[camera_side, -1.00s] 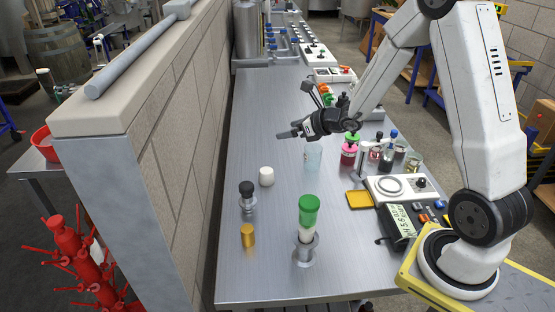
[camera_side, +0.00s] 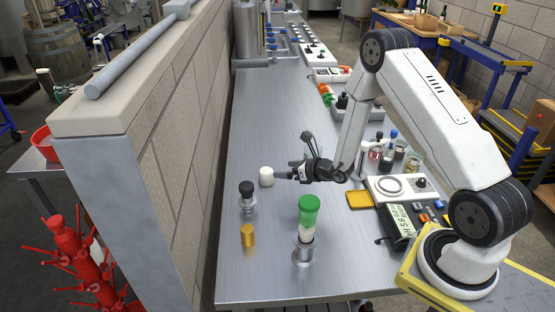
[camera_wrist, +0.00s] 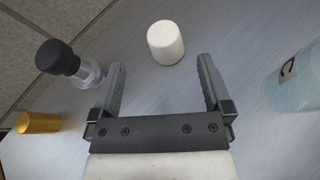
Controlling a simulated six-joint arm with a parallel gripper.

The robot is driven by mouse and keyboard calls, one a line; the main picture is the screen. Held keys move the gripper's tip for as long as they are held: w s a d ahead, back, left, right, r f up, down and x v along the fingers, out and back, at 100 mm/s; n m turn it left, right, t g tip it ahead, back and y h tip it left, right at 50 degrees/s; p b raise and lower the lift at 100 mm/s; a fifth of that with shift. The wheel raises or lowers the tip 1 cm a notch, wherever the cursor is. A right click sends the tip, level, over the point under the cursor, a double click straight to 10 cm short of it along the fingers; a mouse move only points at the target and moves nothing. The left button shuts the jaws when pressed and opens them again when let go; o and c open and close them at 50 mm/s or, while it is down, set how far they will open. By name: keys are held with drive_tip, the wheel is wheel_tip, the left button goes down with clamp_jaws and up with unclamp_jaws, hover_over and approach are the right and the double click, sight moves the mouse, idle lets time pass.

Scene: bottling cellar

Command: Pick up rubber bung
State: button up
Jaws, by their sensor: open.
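A plain white cylinder, which I take for the rubber bung (camera_side: 266,177), stands upright on the metal bench. In the wrist view the bung (camera_wrist: 165,42) lies just beyond the fingertips, in line with the gap between them. My gripper (camera_wrist: 161,64) is open and empty, with a finger on each side of the view. In the side view my gripper (camera_side: 283,175) is low, immediately right of the bung. Whether a finger touches it cannot be told there; the wrist view shows them apart.
A black-capped clear bottle (camera_wrist: 66,62) and a gold cylinder (camera_wrist: 38,122) stand left of my gripper. A pale blue container marked C (camera_wrist: 296,82) is at right.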

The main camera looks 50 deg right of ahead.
sight(269, 174)
drive_tip(key=shift+f, duration=1.25)
drive_tip(key=shift+x, duration=1.3)
drive_tip(key=shift+w, duration=0.15)
drive_tip(key=shift+x, duration=2.45)
drive_tip(key=c, duration=1.2)
drive_tip(key=shift+r, duration=0.1)
